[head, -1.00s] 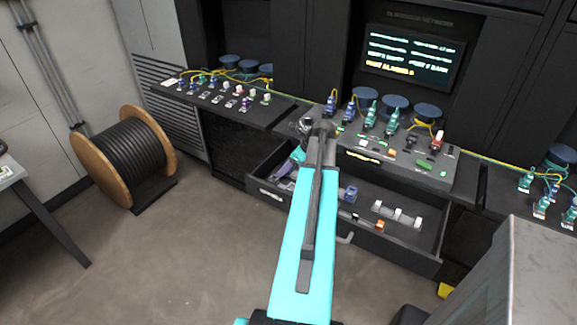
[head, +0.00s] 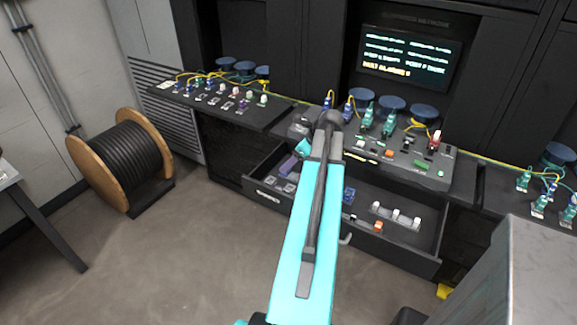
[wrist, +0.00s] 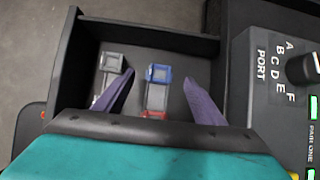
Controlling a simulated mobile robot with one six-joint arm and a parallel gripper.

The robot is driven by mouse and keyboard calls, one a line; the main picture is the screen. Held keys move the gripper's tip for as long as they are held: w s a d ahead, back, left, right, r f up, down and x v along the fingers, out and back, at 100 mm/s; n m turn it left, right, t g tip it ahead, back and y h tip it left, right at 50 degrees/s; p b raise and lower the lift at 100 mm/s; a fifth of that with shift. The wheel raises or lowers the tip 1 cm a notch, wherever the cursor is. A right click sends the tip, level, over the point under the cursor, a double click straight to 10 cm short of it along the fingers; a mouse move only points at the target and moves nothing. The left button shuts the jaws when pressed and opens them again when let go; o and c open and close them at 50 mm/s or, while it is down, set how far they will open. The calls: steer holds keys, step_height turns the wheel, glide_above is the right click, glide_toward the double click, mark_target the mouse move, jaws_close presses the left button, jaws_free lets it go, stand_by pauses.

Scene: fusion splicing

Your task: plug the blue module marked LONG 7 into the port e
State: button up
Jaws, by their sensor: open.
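In the wrist view a module with a blue end (wrist: 158,74), a grey body and a red part lies in the open drawer (wrist: 190,43). Any lettering on it is too small to read. My gripper (wrist: 159,78) is open, with one purple finger on each side of this module; whether they touch it I cannot tell. In the head view my gripper (head: 290,165) is over the left part of the drawer, partly hidden by my arm. A console (wrist: 262,95) beside the drawer has a dial marked PORT with letters A to F.
A grey module (wrist: 110,75) lies left of the left finger. The drawer also holds a blue piece (head: 349,195) and a white-and-grey rack (head: 396,216). Green and blue plugs with yellow cables stand on the console above. A screen (head: 410,55) shows text. A cable spool (head: 120,160) stands at left.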

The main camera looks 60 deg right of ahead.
steer(key=b+v, duration=0.1)
steer(key=v, duration=0.7)
steer(key=shift+r, duration=0.2)
stand_by(0.6)
